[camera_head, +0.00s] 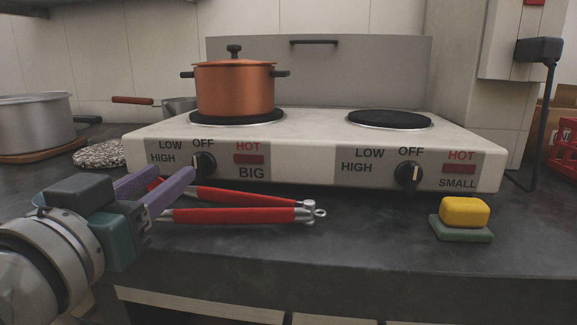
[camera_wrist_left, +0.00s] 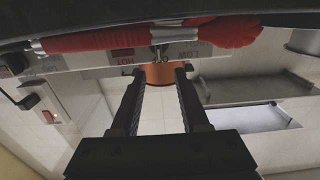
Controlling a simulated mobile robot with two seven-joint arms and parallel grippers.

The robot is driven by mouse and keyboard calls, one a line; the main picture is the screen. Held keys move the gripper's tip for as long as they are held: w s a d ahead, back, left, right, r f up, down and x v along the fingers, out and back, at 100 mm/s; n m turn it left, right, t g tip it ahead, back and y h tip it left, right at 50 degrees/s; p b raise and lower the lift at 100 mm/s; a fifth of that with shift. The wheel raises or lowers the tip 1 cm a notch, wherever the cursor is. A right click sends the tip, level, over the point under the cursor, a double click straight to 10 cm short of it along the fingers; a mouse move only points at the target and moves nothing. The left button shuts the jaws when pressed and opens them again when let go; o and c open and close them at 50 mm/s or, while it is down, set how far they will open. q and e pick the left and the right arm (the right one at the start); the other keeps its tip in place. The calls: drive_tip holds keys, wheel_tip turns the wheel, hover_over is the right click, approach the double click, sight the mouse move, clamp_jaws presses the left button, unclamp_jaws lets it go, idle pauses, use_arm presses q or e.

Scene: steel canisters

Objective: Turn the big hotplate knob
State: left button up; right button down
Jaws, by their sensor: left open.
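The hotplate (camera_head: 320,130) is a cream two-burner unit on the counter. The big hotplate knob (camera_head: 203,165) is black and round, on the left front panel marked BIG. The small knob (camera_head: 408,177) is on the right panel marked SMALL. My left gripper (camera_head: 172,176) is open, its two purple fingers pointing toward the big knob from the front left, apparently short of it. In the left wrist view my open fingers (camera_wrist_left: 159,72) show with nothing between them; the picture is upside down and the knob is hard to make out there. My right gripper is not in view.
Red-handled tongs (camera_head: 245,208) lie on the counter before the big knob, near my fingers. A lidded copper pot (camera_head: 235,88) stands on the left burner; the right burner (camera_head: 389,119) is bare. A yellow sponge (camera_head: 464,211) sits at the right. A steel pot (camera_head: 35,123) stands far left.

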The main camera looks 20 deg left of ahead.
sight(195, 158)
use_arm(q)
drive_tip(key=b+x, duration=0.1)
drive_tip(key=x, duration=0.6)
drive_tip(key=shift+w+b, duration=0.35)
drive_tip(key=shift+f, duration=0.1)
clamp_jaws()
